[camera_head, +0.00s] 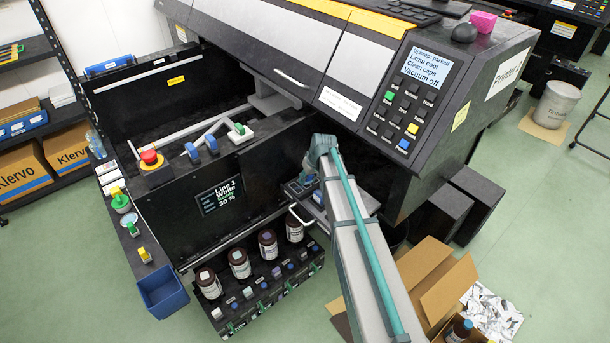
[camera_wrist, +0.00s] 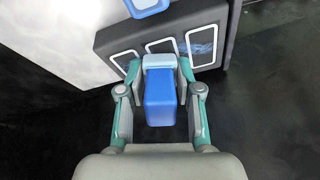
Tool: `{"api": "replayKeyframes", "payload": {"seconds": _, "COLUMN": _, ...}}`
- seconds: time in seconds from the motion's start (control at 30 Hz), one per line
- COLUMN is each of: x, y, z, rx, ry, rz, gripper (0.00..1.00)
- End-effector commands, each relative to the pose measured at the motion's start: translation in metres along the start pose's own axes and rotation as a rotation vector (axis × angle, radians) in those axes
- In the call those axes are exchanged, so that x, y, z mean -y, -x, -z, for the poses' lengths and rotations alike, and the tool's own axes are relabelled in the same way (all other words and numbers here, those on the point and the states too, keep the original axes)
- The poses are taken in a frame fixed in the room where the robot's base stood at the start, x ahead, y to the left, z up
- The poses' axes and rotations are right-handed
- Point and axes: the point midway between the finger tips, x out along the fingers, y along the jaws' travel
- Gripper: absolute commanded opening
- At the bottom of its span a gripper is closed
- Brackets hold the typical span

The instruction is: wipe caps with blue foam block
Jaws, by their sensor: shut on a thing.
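My gripper (camera_wrist: 159,78) is shut on the blue foam block (camera_wrist: 161,103), which has a paler blue end (camera_wrist: 158,61). The block sits between the two teal-edged fingers in the wrist view. Just beyond it is a dark cap station (camera_wrist: 112,40) with three white-rimmed caps: a left cap (camera_wrist: 125,59), a middle cap (camera_wrist: 158,46) and a right cap (camera_wrist: 201,46). The right cap shows bluish-white streaks. The pale end overlaps the station's near edge below the middle cap; I cannot tell whether they touch.
The printer (camera_head: 350,65) overhangs the arm on the right, its screen (camera_head: 427,67) reading "Vacuum off". Brown ink bottles (camera_head: 239,264) stand in a rack below. A blue bin (camera_head: 162,291) hangs at left. Open cartons (camera_head: 440,280) lie on the floor at right.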

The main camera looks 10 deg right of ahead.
Motion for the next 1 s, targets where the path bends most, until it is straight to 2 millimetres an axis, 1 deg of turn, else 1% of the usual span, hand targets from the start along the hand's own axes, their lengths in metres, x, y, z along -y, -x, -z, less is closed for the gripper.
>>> {"api": "replayKeyframes", "payload": {"seconds": 0.03, "x": 0.0, "y": 0.001, "z": -0.007, "rx": 0.001, "ry": 0.001, "rz": 0.001, "gripper": 0.06}}
{"api": "replayKeyframes", "payload": {"seconds": 0.33, "x": -0.003, "y": 0.007, "z": -0.031, "rx": 0.002, "ry": 0.006, "rz": 0.002, "gripper": 0.06}}
{"api": "replayKeyframes", "payload": {"seconds": 0.4, "x": -0.009, "y": 0.005, "z": -0.024, "rx": 0.002, "ry": 0.008, "rz": 0.003, "gripper": 0.06}}
{"api": "replayKeyframes", "payload": {"seconds": 0.5, "x": -0.015, "y": 0.005, "z": -0.02, "rx": 0.001, "ry": 0.013, "rz": 0.004, "gripper": 0.06}}
{"api": "replayKeyframes", "payload": {"seconds": 0.6, "x": -0.012, "y": 0.005, "z": -0.009, "rx": 0.001, "ry": 0.013, "rz": 0.004, "gripper": 0.06}}
{"api": "replayKeyframes", "payload": {"seconds": 1.0, "x": -0.005, "y": -0.008, "z": 0.022, "rx": 0.001, "ry": 0.008, "rz": 0.003, "gripper": 0.06}}
